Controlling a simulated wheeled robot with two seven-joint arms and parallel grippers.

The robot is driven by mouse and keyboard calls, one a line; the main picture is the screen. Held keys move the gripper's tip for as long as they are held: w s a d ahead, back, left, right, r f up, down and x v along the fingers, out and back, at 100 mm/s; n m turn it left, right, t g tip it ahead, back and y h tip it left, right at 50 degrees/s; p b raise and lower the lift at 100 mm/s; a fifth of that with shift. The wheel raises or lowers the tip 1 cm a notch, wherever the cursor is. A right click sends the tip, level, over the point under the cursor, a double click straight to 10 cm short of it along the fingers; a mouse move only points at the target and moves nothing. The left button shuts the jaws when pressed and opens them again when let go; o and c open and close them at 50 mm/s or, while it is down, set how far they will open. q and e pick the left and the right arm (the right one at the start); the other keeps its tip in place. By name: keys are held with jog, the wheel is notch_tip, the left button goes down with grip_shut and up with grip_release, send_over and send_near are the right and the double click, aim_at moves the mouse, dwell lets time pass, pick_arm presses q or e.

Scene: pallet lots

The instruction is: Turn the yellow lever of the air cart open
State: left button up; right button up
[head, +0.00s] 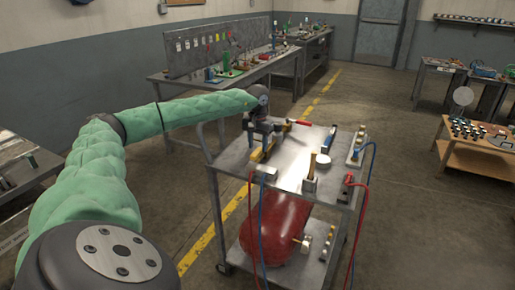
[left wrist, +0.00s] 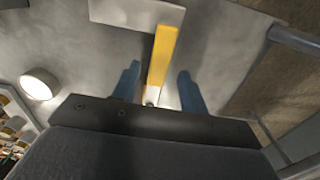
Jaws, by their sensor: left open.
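The air cart (head: 222,180) is a grey metal trolley with a red tank (head: 275,228) on its lower shelf. A yellow lever (head: 257,155) stands by a pale block (head: 265,173) near the left edge of the cart top. My left gripper (head: 262,142) is above the cart top at this lever. In the left wrist view, the yellow lever (left wrist: 162,60) lies between the two blue fingers of the open left gripper (left wrist: 157,75), with gaps visible on both sides. The pale block (left wrist: 138,12) is beyond it. My right gripper is not in view.
Another yellow-topped fitting (head: 309,168), a red lever (head: 300,122), a white disc (head: 323,158) and a fitting strip (head: 355,148) share the cart top. Red and blue hoses hang down the front.

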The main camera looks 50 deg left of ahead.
aim_at(258, 150)
pick_arm(q)
notch_tip(258, 150, up, 5)
jog(key=shift+r+b, duration=0.1)
jog(key=shift+b, duration=0.2)
jog(key=shift+r, duration=0.5)
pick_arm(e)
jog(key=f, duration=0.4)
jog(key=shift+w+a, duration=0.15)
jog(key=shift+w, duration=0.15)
